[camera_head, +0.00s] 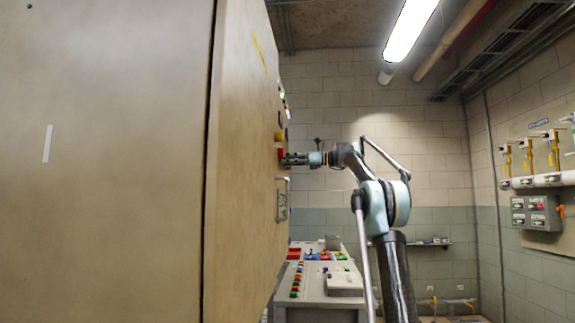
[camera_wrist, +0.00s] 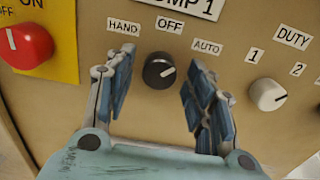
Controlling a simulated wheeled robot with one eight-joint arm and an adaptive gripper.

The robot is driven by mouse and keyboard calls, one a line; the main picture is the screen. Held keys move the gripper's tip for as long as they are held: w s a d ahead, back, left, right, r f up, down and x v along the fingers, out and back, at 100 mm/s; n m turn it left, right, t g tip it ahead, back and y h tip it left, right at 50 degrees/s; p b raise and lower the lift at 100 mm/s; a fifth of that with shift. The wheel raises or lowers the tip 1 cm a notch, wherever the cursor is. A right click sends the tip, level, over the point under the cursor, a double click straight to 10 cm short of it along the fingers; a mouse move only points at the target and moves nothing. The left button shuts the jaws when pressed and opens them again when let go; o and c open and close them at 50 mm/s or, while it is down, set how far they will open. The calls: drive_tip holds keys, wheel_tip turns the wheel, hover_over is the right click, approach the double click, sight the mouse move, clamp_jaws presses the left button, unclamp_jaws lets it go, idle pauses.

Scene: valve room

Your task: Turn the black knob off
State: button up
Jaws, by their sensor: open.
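The black knob (camera_wrist: 157,72) is on the tan panel in the wrist view, below the OFF label (camera_wrist: 170,26). Its white mark points to the right and slightly up, toward the AUTO label (camera_wrist: 207,47). The HAND label (camera_wrist: 124,27) is at its upper left. My gripper (camera_wrist: 160,64) is open, one blue-padded finger on each side of the knob, with gaps visible on both sides. In the head view my gripper (camera_head: 290,159) is at the cabinet's front face; I cannot make out the black knob there.
A red knob (camera_wrist: 27,45) on a yellow plate is left of my gripper, and a white DUTY knob (camera_wrist: 267,94) is right. In the head view the large cabinet (camera_head: 110,160) fills the left, and a control console (camera_head: 315,285) stands below my arm.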

drive_tip(key=shift+a, duration=0.2)
drive_tip(key=c, duration=1.1)
drive_tip(key=shift+n, duration=0.3)
drive_tip(key=shift+w+n, duration=0.15)
drive_tip(key=shift+n, duration=3.85)
